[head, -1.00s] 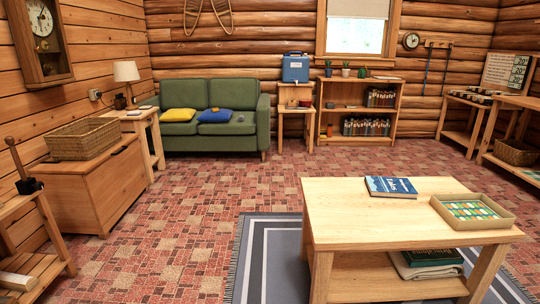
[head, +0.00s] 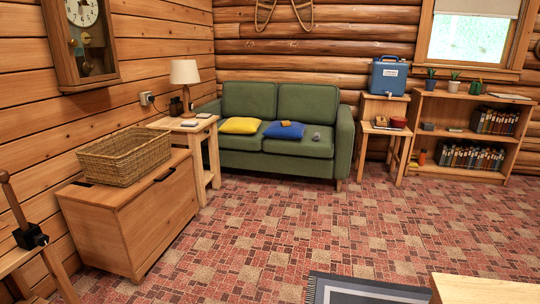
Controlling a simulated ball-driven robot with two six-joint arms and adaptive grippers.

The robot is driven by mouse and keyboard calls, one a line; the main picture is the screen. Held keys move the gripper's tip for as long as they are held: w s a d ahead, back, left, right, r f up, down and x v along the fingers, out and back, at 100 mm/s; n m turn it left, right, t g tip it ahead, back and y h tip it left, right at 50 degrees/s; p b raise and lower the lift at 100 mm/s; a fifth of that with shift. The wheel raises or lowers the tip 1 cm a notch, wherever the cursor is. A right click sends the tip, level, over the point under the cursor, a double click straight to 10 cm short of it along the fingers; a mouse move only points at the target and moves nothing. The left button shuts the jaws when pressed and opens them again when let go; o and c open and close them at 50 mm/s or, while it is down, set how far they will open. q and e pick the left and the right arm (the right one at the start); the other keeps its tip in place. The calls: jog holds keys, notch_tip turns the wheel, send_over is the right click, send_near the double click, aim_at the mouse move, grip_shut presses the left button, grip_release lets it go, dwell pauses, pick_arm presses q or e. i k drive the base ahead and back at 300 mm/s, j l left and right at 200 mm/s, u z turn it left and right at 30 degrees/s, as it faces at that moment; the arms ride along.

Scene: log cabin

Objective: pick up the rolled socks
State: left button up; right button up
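A small grey rounded bundle (head: 316,136), which looks like the rolled socks, sits on the right seat of the green sofa (head: 262,97). It lies right of the blue cushion (head: 284,130) and is apart from it. It is small in the view, so its detail is hard to make out. Neither of my grippers shows in the head view.
A wicker basket (head: 126,156) sits on a wooden chest (head: 150,219) at left. A side table (head: 206,150) with a lamp (head: 185,80) adjoins the sofa. A coffee table corner (head: 478,289) and rug (head: 360,291) are at lower right. Open floor lies before the sofa.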

aim_at(316, 136)
jog(key=i, duration=2.65)
